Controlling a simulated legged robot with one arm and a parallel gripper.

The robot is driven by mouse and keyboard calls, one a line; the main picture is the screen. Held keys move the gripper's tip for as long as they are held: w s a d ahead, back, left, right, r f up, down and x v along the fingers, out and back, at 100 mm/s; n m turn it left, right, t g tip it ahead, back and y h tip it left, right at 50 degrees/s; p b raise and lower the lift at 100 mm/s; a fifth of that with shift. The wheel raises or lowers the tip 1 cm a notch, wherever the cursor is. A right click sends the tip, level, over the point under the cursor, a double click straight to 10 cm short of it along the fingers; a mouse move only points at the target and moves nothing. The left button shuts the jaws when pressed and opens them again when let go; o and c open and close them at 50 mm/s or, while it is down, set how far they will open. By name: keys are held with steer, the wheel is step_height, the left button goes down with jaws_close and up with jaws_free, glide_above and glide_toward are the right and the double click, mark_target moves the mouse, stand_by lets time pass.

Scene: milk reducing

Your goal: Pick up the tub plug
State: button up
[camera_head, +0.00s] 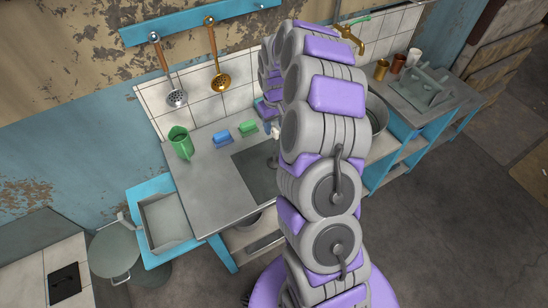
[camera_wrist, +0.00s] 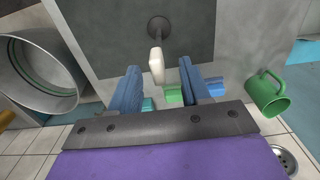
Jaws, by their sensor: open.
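A small off-white piece, which looks like the tub plug (camera_wrist: 157,66), shows between my fingers in the wrist view, near the edge of the grey sink basin (camera_wrist: 110,35). A white bit by the basin's back edge in the head view (camera_head: 273,130) looks like the same piece, partly hidden by my arm. My gripper (camera_wrist: 159,70) is open, with one blue finger on either side of the plug. A gap shows on both sides of it; I cannot tell how far beyond the fingertips it lies. The gripper is mostly hidden by my arm in the head view.
A green mug (camera_head: 181,142), a blue block (camera_head: 222,137) and a green block (camera_head: 249,127) stand on the counter left of my gripper. A large metal pot (camera_wrist: 40,70) is on the other side. Ladles (camera_head: 216,70) hang on the tiled wall behind.

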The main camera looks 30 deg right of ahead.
mark_target(274, 128)
steer(key=shift+w+d+f, duration=0.1)
steer(key=shift+w+f, duration=0.05)
steer(key=shift+f, duration=0.8)
steer(key=shift+w+d+f, duration=0.1)
steer(key=shift+w+f, duration=0.1)
steer(key=shift+f, duration=0.75)
steer(key=shift+w+d+f, duration=0.1)
steer(key=shift+w+f, duration=0.05)
steer(key=shift+f, duration=0.8)
steer(key=shift+r, duration=0.1)
steer(key=shift+c, duration=0.2)
steer(key=shift+a, duration=0.1)
jaws_close()
